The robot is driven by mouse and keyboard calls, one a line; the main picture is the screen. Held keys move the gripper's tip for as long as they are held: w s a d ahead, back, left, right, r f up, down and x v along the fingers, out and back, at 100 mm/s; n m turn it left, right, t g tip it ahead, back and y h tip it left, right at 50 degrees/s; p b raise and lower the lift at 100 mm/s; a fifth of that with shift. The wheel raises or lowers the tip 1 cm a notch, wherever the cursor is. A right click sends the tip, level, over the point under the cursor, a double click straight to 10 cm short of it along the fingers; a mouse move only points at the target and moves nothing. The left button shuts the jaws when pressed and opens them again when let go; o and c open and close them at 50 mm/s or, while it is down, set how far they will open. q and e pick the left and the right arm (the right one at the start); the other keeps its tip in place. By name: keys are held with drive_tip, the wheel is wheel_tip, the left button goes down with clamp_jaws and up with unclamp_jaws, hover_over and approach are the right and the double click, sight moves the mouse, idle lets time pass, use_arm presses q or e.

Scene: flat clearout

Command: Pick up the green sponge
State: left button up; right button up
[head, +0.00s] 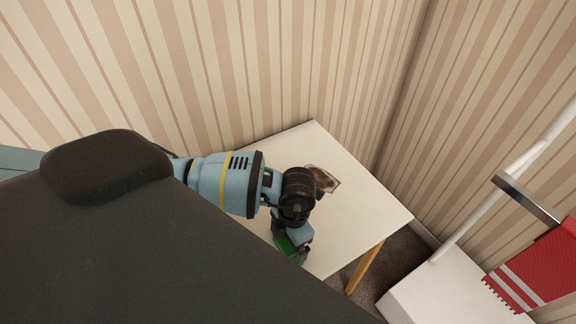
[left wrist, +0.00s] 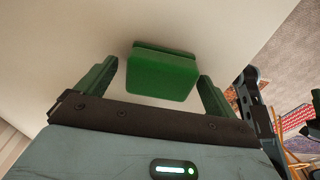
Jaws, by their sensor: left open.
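The green sponge (left wrist: 162,75) lies on the white table (head: 363,214). In the left wrist view it sits ahead of and between the two green fingers of my left gripper (left wrist: 158,90). The fingers are apart, with a gap on each side of the sponge, so the gripper is open and empty. In the head view my left gripper (head: 292,247) points down over the near part of the table, and my wrist hides most of what is under it. I cannot tell sponge from green fingers there.
A small brown patterned item (head: 324,179) lies on the table behind my wrist. Striped walls close off the back and right of the table. A white surface (head: 437,287) with a red cloth (head: 537,268) and a metal bar stands at the lower right. The table's right part is clear.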

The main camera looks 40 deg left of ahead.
use_arm(q)
drive_tip(key=shift+f, duration=0.1)
drive_tip(key=c, duration=1.1)
drive_tip(key=shift+o, duration=0.2)
drive_tip(key=shift+r, duration=0.55)
drive_tip(key=shift+s+d+r, duration=0.15)
drive_tip(key=shift+d+r, duration=0.1)
drive_tip(key=shift+r, duration=0.4)
drive_tip(key=shift+s+d+r, duration=0.15)
drive_tip(key=shift+d+r, duration=0.1)
drive_tip(key=shift+r, duration=0.35)
drive_tip(key=s+d+r, duration=0.1)
drive_tip(key=s+d, duration=0.8)
drive_tip(key=d, duration=0.2)
drive_tip(key=shift+d+r, duration=0.2)
drive_tip(key=shift+d, duration=0.2)
